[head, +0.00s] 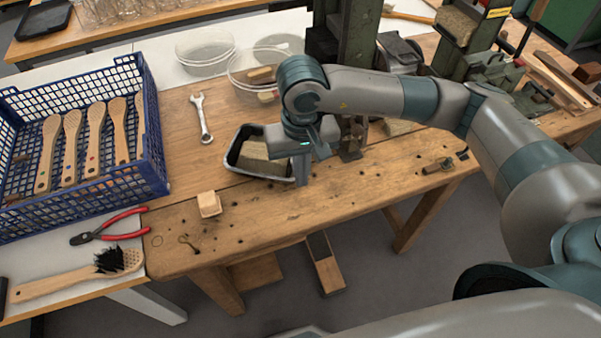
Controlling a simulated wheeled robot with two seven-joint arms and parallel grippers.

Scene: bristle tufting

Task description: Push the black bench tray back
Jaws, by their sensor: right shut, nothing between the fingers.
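The black bench tray (233,158) sits on the wooden workbench, left of the machine's base, with tan bristle material (262,160) inside it. My right gripper (301,182) points down at the tray's right front corner, its fingers shut and empty. The gripper and wrist hide part of the tray's right side. I cannot tell whether the fingers touch the tray wall. My left gripper is not in view.
A blue crate (150,160) of wooden brush bodies stands at the left. A wrench (202,118) and clear round bowls (205,52) lie behind the tray. A wooden block (209,204), red pliers (112,228) and a brush (75,276) are nearer. The green machine (357,40) rises behind my arm.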

